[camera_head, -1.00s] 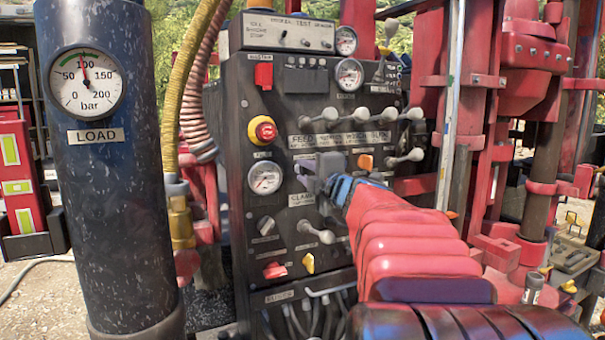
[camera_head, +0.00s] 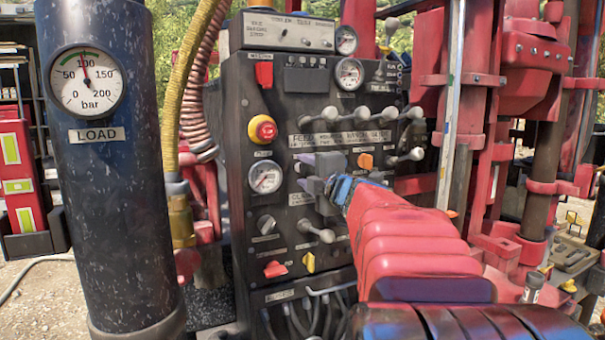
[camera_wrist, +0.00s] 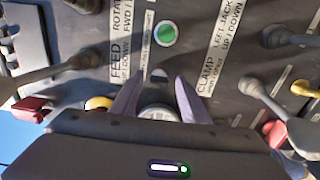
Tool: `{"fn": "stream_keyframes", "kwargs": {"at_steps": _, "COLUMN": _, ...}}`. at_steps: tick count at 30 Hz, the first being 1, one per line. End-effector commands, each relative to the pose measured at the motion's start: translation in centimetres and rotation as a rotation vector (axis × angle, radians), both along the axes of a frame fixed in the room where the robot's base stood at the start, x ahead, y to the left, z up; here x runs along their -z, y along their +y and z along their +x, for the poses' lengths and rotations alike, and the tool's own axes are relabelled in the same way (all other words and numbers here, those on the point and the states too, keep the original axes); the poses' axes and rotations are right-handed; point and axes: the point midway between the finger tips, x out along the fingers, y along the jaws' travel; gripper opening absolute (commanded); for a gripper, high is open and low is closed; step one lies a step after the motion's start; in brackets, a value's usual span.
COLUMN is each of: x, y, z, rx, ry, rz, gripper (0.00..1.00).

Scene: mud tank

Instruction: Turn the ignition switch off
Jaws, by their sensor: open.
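The dark control panel (camera_head: 240,200) carries several knobs, gauges and levers, and its small labels are too blurred to tell which control is the ignition switch. A red switch (camera_head: 264,75) is at its upper left. Lower left are a grey rotary knob (camera_head: 266,225), a red knob (camera_head: 275,270) and a yellow knob (camera_head: 308,262). My gripper (camera_head: 309,173) is open and empty in front of the panel's middle, right of the white gauge (camera_head: 265,177). In the wrist view my gripper (camera_wrist: 160,76) has its fingers apart, with a round silver part (camera_wrist: 158,113) showing between them.
Grey levers (camera_head: 325,234) stick out below my gripper, and more (camera_head: 410,114) stand at the panel's right. A red emergency button (camera_head: 263,129) is at upper left. The dark LOAD cylinder (camera_head: 105,220) stands left. A green button (camera_wrist: 167,36) lies between the FEED and CLAMP labels.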

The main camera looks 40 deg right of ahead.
Motion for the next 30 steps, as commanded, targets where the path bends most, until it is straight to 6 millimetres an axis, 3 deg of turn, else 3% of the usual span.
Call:
{"fn": "stream_keyframes", "kwargs": {"at_steps": 8, "x": -0.1, "y": 0.5, "z": -1.9, "rx": 0.002, "ry": -0.001, "rz": -0.001, "gripper": 0.41}}
{"fn": "stream_keyframes", "kwargs": {"at_steps": 30, "x": 0.0, "y": 3.4, "z": -12.0, "rx": 0.003, "ry": 0.001, "rz": -0.002, "gripper": 0.41}}
